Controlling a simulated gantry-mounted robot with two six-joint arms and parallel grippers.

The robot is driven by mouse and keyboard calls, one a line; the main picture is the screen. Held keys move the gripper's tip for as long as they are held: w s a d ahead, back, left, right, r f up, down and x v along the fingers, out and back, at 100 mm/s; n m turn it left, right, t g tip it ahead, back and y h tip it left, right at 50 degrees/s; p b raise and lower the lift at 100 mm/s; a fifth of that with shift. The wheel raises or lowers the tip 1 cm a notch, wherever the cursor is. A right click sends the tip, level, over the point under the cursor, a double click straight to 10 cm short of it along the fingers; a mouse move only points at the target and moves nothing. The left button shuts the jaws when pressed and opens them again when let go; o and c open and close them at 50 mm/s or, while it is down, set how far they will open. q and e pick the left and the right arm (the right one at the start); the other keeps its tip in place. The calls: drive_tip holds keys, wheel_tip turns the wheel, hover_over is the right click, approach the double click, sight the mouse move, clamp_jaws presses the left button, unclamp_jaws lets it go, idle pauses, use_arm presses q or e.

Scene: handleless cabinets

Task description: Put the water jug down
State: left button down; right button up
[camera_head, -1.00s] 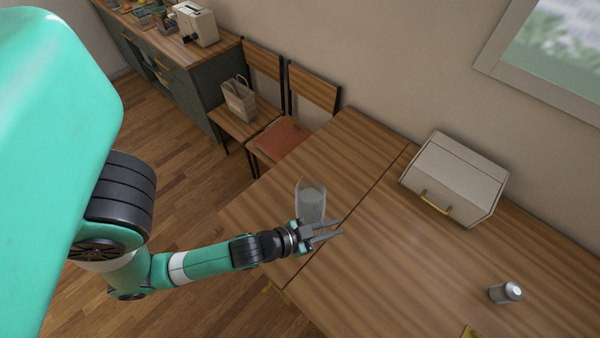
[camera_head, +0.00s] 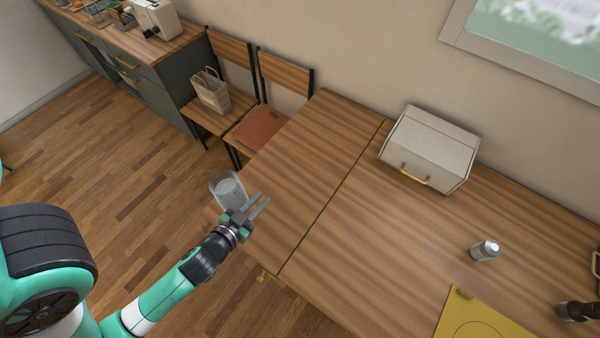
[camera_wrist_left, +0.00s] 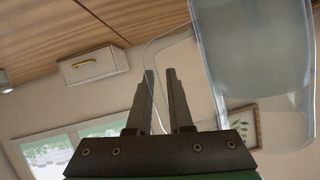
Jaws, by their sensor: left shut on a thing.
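The water jug (camera_head: 228,188) is clear, with greyish water in it. In the head view it shows at the left edge of the wooden table (camera_head: 300,190), partly against the floor; whether its base touches the table is hidden. My left gripper (camera_head: 262,204) is shut on the jug's handle, with the jug beside the fingers. In the left wrist view the jug (camera_wrist_left: 262,65) fills the upper right, and its thin clear handle passes between the fingers of the left gripper (camera_wrist_left: 160,85). My right gripper is not in view.
A beige box (camera_head: 430,150) with a gold handle stands at the table's back. A silver shaker (camera_head: 485,250), a yellow board (camera_head: 480,318) and a dark object (camera_head: 575,311) are to the right. Chairs (camera_head: 255,125) stand behind the table's left edge. The middle tabletop is clear.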

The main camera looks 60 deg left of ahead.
use_arm(q)
drive_tip(key=shift+w+a+f+b, duration=0.5)
drive_tip(key=shift+w+f+b, duration=0.6)
drive_tip(key=shift+w+f, duration=1.05)
drive_tip(key=shift+w+a+f+b, duration=0.5)
drive_tip(key=shift+w+f+b, duration=0.65)
drive_tip(key=shift+w+f, duration=0.95)
drive_tip(key=shift+w+a+f+b, duration=0.5)
drive_tip(key=shift+w+f+b, duration=0.6)
drive_tip(key=shift+w+f, duration=1)
drive_tip(key=shift+w+r, duration=0.1)
drive_tip(key=shift+r, duration=0.1)
drive_tip(key=c, duration=1.3)
unclamp_jaws()
drive_tip(key=shift+f, duration=0.25)
drive_tip(key=o, duration=0.5)
drive_tip(key=shift+r, duration=0.1)
